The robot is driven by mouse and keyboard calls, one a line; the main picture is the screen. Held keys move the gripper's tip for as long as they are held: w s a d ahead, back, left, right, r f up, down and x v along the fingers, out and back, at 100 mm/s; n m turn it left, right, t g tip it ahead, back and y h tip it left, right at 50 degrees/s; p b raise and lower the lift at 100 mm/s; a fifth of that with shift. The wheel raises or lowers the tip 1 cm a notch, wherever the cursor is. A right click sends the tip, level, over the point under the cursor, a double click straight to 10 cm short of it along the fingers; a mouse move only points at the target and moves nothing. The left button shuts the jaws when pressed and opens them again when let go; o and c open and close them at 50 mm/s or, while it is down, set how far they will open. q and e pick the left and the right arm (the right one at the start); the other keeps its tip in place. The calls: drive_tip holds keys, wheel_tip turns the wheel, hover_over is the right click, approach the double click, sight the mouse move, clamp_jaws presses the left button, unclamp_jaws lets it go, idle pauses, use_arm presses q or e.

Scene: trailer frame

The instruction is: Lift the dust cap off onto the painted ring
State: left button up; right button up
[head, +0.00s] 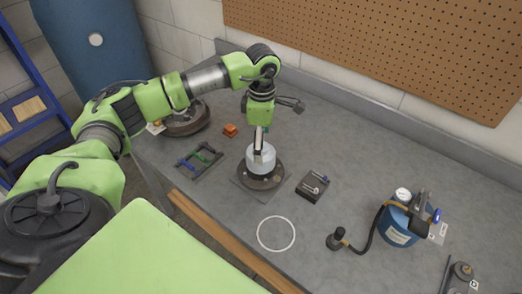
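The dust cap (268,163) is a light grey round cap on top of a dark round hub (262,182), which stands on a square plate on the bench. My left gripper (260,148) points straight down over the cap, with a finger overlapping the cap in the picture. The small view does not show clearly whether the fingers press on the cap. The painted ring (258,233) is a thin white circle on the bench in front of the hub, and it is empty. My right gripper is out of view.
A rack with coloured tools (201,158) lies left of the hub, beside an orange block (231,130). A small dark block with pins (312,187) sits to the right. A blue tank (397,228) with a hose and dark nozzle (336,239) stands further right. The pegboard wall is behind.

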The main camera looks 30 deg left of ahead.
use_arm(q)
drive_tip(key=f, duration=0.1)
drive_tip(key=f+p, duration=0.1)
drive_tip(key=f, duration=0.1)
drive_tip(key=shift+s+d+f+p, duration=0.15)
drive_tip(key=shift+s+d+p, duration=0.05)
drive_tip(key=shift+s+p, duration=0.15)
drive_tip(key=shift+w+f, duration=0.1)
drive_tip(key=shift+f, duration=0.35)
drive_tip(key=shift+c, duration=0.3)
drive_tip(key=c, duration=1.2)
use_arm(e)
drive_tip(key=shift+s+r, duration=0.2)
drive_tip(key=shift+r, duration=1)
use_arm(q)
drive_tip(key=shift+o, duration=0.2)
